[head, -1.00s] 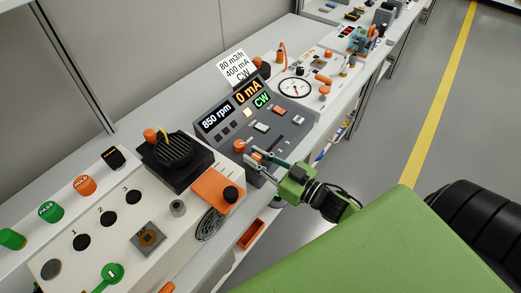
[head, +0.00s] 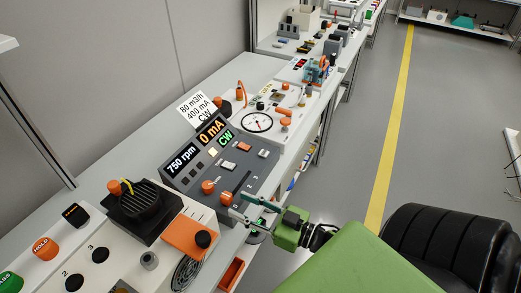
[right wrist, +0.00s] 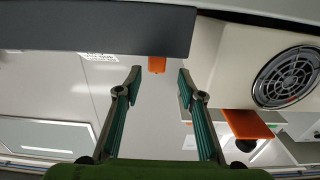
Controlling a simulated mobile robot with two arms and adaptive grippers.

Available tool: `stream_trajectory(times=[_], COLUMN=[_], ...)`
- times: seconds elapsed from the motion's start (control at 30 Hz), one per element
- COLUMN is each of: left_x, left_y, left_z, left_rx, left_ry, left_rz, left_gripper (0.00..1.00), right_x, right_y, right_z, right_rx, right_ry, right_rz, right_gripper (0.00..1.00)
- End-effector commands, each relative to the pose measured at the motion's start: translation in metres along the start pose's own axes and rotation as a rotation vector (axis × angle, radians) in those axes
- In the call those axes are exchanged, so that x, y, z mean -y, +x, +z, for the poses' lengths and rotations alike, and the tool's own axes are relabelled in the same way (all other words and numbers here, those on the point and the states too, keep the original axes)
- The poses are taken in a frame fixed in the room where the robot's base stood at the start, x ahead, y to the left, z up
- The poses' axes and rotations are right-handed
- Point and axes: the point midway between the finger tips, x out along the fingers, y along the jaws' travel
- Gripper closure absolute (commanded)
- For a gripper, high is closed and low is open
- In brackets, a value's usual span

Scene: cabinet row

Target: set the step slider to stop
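The grey console (head: 250,170) stands on the bench in the middle of the head view. Its displays read 750 rpm, 0 mA and CW. On its face are an orange knob (head: 208,187) and, near the front edge, an orange handle (head: 226,198) that looks like a slider grip. I cannot read the slider's labels or tell its stop. My right gripper (head: 238,203) is open just off the handle. In the right wrist view, an orange piece (right wrist: 156,65) under the console edge lies between and beyond the open fingertips (right wrist: 159,78). My left gripper is out of view.
A white sign (head: 198,108) reads 80 m3/h, 400 mA, CW. A black vented box (head: 140,200) and an orange plate (head: 188,235) stand left of the console, a round gauge panel (head: 258,122) behind it. The aisle floor to the right is clear.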

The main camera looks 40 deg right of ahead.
Motion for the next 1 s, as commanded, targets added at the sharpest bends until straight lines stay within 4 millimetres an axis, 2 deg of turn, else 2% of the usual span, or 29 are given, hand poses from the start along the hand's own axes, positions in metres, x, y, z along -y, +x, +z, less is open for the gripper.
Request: stream_trajectory(times=[0.1,0.33,0.5,1.0], left_x=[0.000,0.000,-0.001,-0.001], left_y=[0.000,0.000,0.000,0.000], left_z=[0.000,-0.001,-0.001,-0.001], left_rx=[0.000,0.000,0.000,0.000], left_ry=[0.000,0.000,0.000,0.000], left_rz=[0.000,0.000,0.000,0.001], left_gripper=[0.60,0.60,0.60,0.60], right_x=[0.001,0.001,0.001,0.001], right_y=[-0.024,-0.052,-0.059,-0.058], right_z=[0.001,0.001,0.000,0.000], right_rx=[0.004,0.002,-0.001,0.000], right_ry=[0.001,0.001,0.000,0.000], right_rz=[0.000,-0.001,-0.001,-0.001], right_gripper=[0.64,0.64,0.64,0.64])
